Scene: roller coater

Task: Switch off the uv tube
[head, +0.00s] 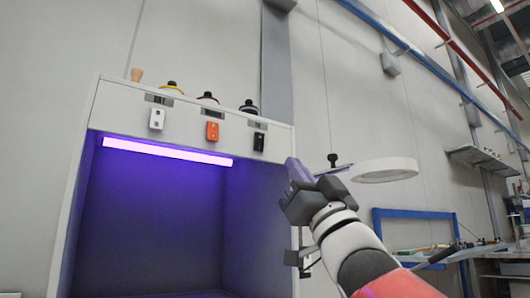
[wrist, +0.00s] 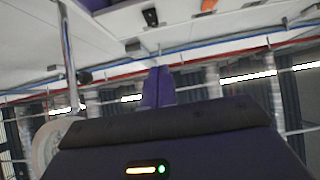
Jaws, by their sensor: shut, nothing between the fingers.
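The uv tube (head: 168,151) glows violet-white along the top of a booth's opening. Above it, on the booth's front panel (head: 120,110), are a white switch (head: 157,118), an orange switch (head: 212,131) and a black switch (head: 259,141), each under a small label too small to read. My gripper (head: 290,168) is shut and empty, to the right of and a little below the black switch, apart from the panel. In the wrist view its closed fingers (wrist: 158,85) point up the picture, with the black switch (wrist: 150,17) and part of the orange switch (wrist: 208,5) beyond them.
Several dark-topped knobs (head: 171,88) and a wooden handle (head: 136,74) stand on the booth's top. A round white magnifier-like ring (head: 385,169) is just right of my gripper. A blue frame (head: 415,214) and a bench are farther right.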

